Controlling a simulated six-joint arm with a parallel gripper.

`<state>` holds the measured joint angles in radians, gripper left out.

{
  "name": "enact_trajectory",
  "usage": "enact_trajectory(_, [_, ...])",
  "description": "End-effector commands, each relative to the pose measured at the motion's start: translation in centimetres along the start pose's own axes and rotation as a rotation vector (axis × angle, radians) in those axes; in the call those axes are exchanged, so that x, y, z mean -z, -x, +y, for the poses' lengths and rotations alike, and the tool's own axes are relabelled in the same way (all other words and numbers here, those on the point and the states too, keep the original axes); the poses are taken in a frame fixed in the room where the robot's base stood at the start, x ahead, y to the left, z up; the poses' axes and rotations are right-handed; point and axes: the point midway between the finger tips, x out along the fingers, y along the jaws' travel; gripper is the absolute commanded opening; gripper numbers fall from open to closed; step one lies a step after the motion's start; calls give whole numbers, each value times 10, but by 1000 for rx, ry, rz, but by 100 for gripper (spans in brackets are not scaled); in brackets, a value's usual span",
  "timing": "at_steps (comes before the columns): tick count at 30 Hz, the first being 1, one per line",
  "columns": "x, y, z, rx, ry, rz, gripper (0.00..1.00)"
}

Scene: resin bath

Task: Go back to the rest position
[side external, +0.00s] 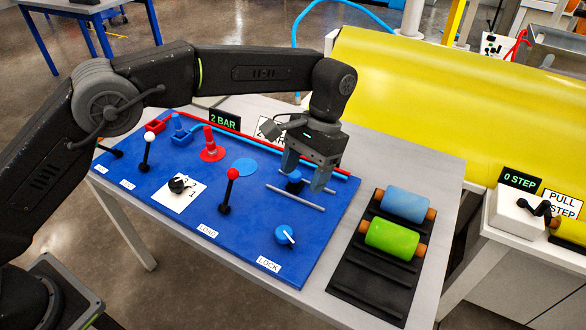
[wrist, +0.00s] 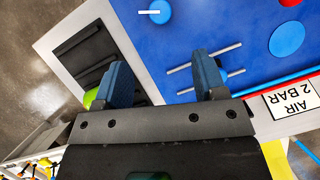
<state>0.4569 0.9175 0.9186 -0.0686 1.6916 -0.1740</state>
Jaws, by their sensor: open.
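My gripper (side external: 305,172) is open, with its fingers pointing down above the right part of the blue panel (side external: 130,178). Two silver rails (side external: 296,198) lie below the fingers, and nothing is held between them. In the wrist view, my gripper (wrist: 162,68) shows two blue fingers spread apart, with the rails (wrist: 205,57) partly hidden behind the right finger. A dark blue shape beside the fingers in the side view is too covered to identify.
A yellow sheet (side external: 450,110) rises behind.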

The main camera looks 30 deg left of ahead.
Motion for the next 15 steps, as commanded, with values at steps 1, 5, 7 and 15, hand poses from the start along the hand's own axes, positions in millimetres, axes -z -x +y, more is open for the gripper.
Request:
enact_trajectory(1, [0,0,0,0,0,0,65])
enact_trajectory(5, [-1,2,-1,-1,1,4,65])
enact_trajectory(7, [-6,8,-6,-6,6,19,65])
enact_trajectory(15, [-63,64,-57,-44,59,191,65])
